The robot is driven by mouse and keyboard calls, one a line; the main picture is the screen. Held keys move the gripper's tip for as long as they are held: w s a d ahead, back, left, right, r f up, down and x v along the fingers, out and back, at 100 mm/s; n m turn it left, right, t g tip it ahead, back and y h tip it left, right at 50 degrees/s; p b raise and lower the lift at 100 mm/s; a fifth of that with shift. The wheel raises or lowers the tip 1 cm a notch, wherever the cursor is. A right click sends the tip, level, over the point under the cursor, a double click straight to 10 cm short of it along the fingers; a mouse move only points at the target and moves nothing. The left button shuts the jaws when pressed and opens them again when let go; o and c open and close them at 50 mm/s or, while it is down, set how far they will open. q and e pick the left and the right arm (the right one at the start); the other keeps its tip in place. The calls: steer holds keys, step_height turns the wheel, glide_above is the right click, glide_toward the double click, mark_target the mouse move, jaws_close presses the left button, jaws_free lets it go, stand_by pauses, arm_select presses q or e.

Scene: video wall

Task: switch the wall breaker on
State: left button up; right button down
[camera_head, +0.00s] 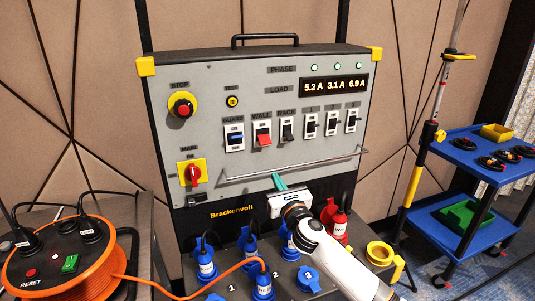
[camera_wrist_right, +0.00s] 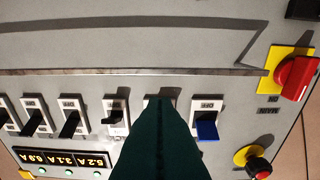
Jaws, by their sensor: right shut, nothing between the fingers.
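The wall breaker (camera_head: 263,137) is a red lever on a white plate under the WALL label on the grey panel. In the head view its lever appears to point down. My left gripper is not in view.
The metal rail (camera_head: 300,165) crosses the panel below the breakers. The blue-levered breaker (camera_head: 235,137) and the rack breaker (camera_head: 287,132) flank the red one. A red main rotary switch (camera_head: 193,174) and stop button (camera_head: 183,106) are left. Plugs (camera_head: 248,241) stand below.

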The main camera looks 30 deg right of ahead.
mark_target(264, 140)
steer(key=x, duration=0.9)
steer(key=shift+w+d, duration=0.1)
steer(key=shift+w, duration=0.2)
steer(key=r+p, duration=0.1)
steer(key=s+r+p, duration=0.1)
steer(key=r+p, duration=0.1)
steer(key=shift+s+r, duration=0.3)
steer(key=shift+r, duration=0.05)
steer(key=shift+w+f, duration=0.1)
